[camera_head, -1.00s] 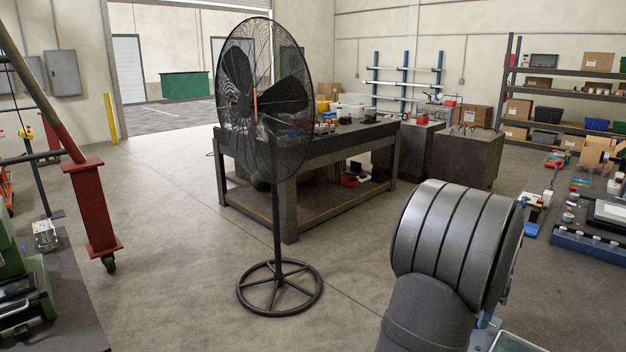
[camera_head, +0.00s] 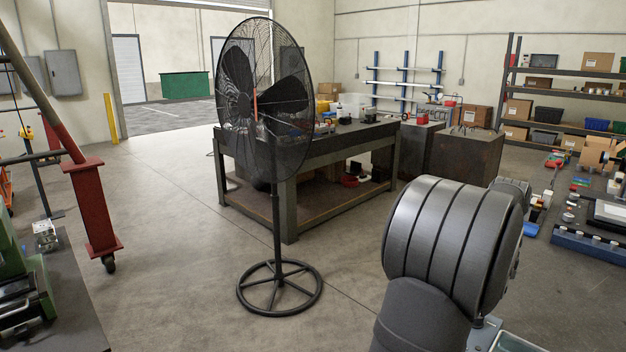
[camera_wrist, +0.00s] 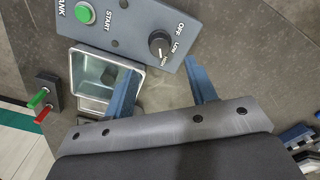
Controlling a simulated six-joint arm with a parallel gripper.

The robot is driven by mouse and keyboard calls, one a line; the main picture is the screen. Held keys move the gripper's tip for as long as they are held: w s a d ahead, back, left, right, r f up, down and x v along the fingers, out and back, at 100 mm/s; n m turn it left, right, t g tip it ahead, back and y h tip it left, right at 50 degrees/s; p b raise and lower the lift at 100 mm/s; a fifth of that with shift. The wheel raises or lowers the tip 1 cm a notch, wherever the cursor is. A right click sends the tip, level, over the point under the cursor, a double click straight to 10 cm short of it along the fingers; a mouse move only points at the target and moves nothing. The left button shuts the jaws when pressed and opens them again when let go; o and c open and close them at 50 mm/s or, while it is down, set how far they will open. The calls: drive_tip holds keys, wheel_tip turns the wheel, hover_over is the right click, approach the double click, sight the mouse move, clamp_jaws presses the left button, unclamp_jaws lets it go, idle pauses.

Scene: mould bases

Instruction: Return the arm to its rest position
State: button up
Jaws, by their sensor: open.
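My gripper (camera_wrist: 161,66) shows in the wrist view as two blue fingers standing apart, with nothing between them. Below the fingers is a grey control panel (camera_wrist: 135,28) with a green button and a black OFF/LOW knob. A clear-looking tray with a pale rim (camera_wrist: 153,56) lies beside the left finger, partly hidden by it. In the head view my grey arm fills the lower right, and my gripper is not visible there.
A black pedestal fan (camera_head: 277,225) stands on the open floor, left of my arm. A workbench (camera_head: 289,205) is behind it. A red wheeled frame (camera_head: 95,210) is at left. In the wrist view, a small switch box (camera_wrist: 52,90) has green and red levers.

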wheel_tip(320, 180, up, 10)
drive_tip(key=r, duration=0.1)
wheel_tip(320, 180, down, 18)
drive_tip(key=shift+r, duration=0.1)
drive_tip(key=shift+f, duration=0.35)
drive_tip(key=n, duration=0.4)
drive_tip(key=shift+r, duration=0.1)
drive_tip(key=n, duration=0.4)
drive_tip(key=shift+n, duration=0.4)
drive_tip(key=n, duration=0.4)
drive_tip(key=shift+n, duration=2.5)
